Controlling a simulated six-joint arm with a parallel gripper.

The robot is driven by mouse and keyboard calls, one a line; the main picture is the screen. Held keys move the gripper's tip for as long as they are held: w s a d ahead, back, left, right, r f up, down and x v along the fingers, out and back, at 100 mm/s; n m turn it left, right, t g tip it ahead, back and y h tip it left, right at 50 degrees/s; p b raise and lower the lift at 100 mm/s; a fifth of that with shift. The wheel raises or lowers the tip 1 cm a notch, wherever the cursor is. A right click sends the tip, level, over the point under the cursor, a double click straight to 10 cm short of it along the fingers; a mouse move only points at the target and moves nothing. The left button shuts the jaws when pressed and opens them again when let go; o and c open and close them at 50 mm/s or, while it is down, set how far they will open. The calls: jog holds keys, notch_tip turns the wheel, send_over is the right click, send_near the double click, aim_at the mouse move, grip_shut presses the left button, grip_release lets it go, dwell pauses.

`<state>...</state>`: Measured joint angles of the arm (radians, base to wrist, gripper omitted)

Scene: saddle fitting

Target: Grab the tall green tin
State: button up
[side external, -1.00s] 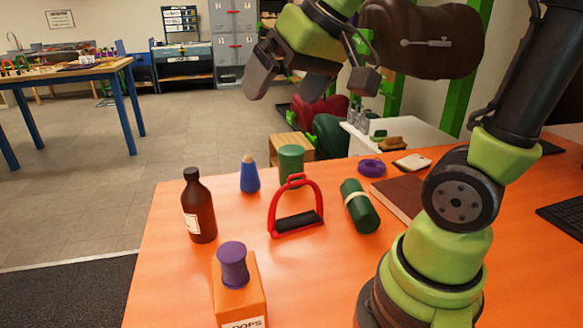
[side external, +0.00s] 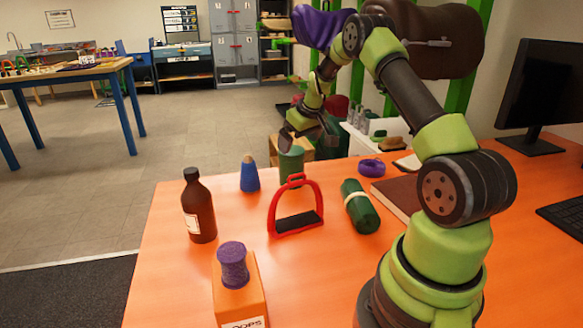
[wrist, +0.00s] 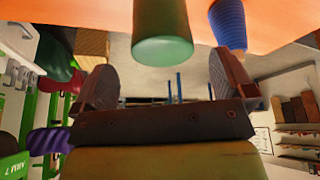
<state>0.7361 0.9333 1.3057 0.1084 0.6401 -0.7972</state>
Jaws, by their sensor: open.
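The tall green tin (side external: 291,171) stands upright near the far edge of the orange table, behind the red stirrup. I see no contact.
A blue cone-topped bottle (side external: 249,175) stands left of the tin, close to one finger in the wrist view (wrist: 228,22). The red stirrup (side external: 272,206) stands in front. A green roll (side external: 360,207) lies to the right. A brown bottle (side external: 199,212) is farther left.

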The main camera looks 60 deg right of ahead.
aim_at(294, 150)
jog(key=shift+w+x, duration=0.1)
jog(key=shift+x, duration=1.7)
jog(key=shift+w+x, duration=0.15)
jog(key=shift+x, duration=1.6)
jog(key=shift+r, duration=0.1)
jog(key=shift+c, duration=0.2)
